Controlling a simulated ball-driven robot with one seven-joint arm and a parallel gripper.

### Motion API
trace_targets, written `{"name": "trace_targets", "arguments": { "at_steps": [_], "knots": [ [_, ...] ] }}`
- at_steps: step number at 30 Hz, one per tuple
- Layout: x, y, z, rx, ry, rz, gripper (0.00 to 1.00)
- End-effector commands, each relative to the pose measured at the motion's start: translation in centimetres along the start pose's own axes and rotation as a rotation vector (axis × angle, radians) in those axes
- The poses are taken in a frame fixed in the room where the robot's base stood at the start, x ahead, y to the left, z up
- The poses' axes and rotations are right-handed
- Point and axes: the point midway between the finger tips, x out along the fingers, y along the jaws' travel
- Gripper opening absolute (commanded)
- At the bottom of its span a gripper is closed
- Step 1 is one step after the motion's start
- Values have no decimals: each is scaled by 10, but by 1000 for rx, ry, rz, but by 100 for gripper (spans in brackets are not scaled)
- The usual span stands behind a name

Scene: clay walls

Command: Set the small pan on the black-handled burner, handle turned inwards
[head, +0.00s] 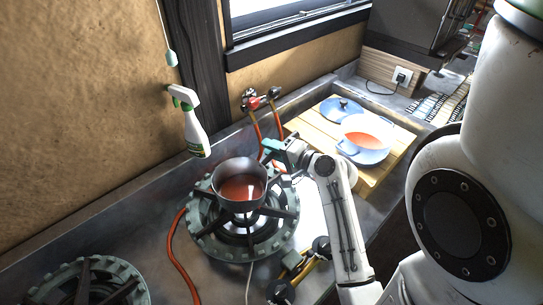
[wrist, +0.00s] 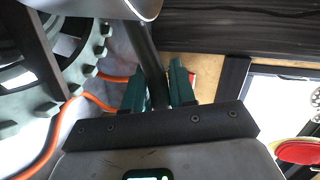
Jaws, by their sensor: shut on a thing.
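The small grey pan (head: 240,185) holds red-orange liquid and is level over the middle burner (head: 205,232). I cannot tell whether it rests on the grate or hovers just above. My gripper (head: 277,153) is shut on the pan's dark handle, which points to the back right and is mostly hidden in the head view. The wrist view shows the handle (wrist: 143,50) between the green fingers (wrist: 158,88), with part of the pan (wrist: 95,6) at the top. A second burner (head: 75,285) is at the lower left, empty. Black-and-yellow valve fittings (head: 300,265) lie right of the middle burner.
A spray bottle (head: 193,125) is by the clay wall. Red-handled valves (head: 262,98) and orange hoses (head: 175,245) run behind and beside the burner.

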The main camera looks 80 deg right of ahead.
Motion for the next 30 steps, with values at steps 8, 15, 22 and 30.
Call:
{"name": "trace_targets", "arguments": {
  "at_steps": [8,15,22,30],
  "knots": [
    [9,29,4,3,2,0,0],
    [9,31,5,1,0,-2,0],
    [10,34,6,0,0,0,30],
    [10,34,6,0,0,0,51]
  ]
}}
